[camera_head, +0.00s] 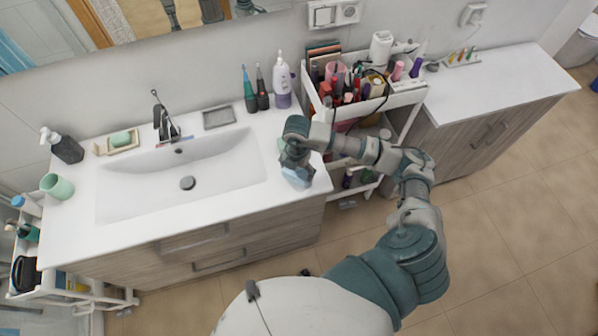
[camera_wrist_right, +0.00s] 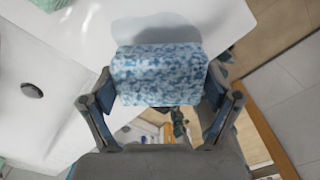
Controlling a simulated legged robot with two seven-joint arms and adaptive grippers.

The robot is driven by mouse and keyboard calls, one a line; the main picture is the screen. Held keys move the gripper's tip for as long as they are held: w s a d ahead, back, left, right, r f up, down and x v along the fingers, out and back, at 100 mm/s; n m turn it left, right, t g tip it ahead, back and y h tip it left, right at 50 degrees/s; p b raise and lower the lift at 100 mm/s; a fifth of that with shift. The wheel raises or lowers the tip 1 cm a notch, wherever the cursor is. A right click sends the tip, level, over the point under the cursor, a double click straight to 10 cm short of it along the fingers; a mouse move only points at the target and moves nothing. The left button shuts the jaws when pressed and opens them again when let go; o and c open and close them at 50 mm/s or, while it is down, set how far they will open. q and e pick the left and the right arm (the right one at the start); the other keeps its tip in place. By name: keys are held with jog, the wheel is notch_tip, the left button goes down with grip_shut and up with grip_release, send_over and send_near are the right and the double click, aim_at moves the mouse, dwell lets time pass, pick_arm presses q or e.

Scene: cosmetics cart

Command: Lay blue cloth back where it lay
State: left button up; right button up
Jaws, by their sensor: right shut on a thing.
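The blue cloth (camera_wrist_right: 160,75) is a folded, mottled blue-and-white bundle in the right wrist view. My right gripper (camera_wrist_right: 162,104) is shut on it, with one finger at each side. In the head view the cloth (camera_head: 298,179) shows below my right gripper (camera_head: 294,163), over the right end of the white sink counter (camera_head: 245,206), near its front corner. I cannot tell whether the cloth touches the counter. The gripper hides part of it. My left gripper is not in view.
The basin (camera_head: 225,165) lies left of the gripper. A white pump bottle (camera_head: 282,85) and dark-teal toothbrush-like items (camera_head: 250,92) stand behind. The crowded cosmetics cart (camera_head: 407,98) is close on the right. A green thing (camera_wrist_right: 50,4) lies near the cloth.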

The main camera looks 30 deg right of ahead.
aim_at(298, 174)
jog(key=shift+w+d, duration=0.15)
jog(key=shift+d, duration=0.1)
jog(key=f, duration=0.2)
jog(key=shift+a+f+p, duration=0.2)
jog(key=shift+f+p, duration=0.1)
jog(key=shift+p, duration=0.05)
jog(key=shift+f, duration=0.45)
jog(key=shift+d, duration=0.1)
jog(key=o, duration=0.8)
jog(key=shift+d+f, duration=0.1)
jog(key=shift+d, duration=0.05)
jog(key=shift+c, duration=0.2)
jog(key=shift+r, duration=0.2)
notch_tip(298, 174, up, 12)
jog(key=shift+f+b, duration=0.1)
jog(key=shift+b, duration=0.5)
